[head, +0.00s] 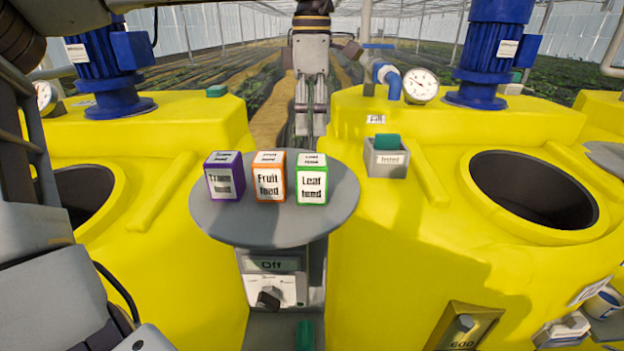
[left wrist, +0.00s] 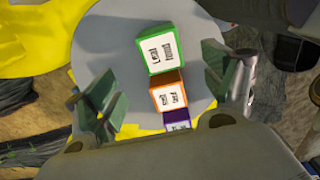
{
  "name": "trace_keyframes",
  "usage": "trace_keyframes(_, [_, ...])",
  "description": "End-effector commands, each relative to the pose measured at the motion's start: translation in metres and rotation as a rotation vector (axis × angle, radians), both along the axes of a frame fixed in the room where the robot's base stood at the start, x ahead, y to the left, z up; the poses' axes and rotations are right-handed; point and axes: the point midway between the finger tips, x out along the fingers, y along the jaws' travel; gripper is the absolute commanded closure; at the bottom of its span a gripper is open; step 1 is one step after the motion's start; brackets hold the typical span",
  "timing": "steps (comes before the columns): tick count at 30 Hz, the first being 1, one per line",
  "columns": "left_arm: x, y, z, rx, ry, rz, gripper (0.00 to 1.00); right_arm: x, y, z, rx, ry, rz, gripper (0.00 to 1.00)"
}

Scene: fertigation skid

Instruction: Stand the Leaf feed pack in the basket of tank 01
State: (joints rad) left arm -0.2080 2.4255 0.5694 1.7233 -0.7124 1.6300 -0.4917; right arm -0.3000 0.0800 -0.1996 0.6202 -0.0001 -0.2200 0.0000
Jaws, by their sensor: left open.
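The Leaf feed pack (head: 312,180), a white box with green edges, stands upright at the right end of a row on a round grey table (head: 325,220). It also shows in the left wrist view (left wrist: 172,50). My left gripper (head: 312,135) points down above and slightly behind this pack. In the left wrist view its two fingers (left wrist: 165,88) are spread wide, with the pack between and ahead of them, untouched. I cannot make out a basket or a tank 01 label; the openings of the right yellow tank (head: 425,240) and left yellow tank (head: 175,130) look dark.
Beside it stand the orange Fruit feed pack (head: 269,180) and purple Trace feed pack (head: 223,180). A grey holder (head: 387,160) with a green block sits on the right tank. Blue motors (head: 493,50) and a gauge (head: 420,85) rise behind. A control box (head: 272,285) is below the table.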

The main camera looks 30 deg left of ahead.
Motion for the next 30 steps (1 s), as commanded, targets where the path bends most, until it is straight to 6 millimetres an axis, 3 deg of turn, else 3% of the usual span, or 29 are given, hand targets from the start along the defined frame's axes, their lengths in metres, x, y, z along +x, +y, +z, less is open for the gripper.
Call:
trace_keyframes(11, [0.0,0.0,-0.011,-0.001,0.001,-0.002,0.17,0.0,0.0,0.0,0.0,0.0,0.0,0.6])
trace_keyframes(30, [0.0,0.0,-0.084,-0.001,-0.001,-0.002,0.17,0.0,0.0,0.005,0.0,0.0,0.001,0.6])
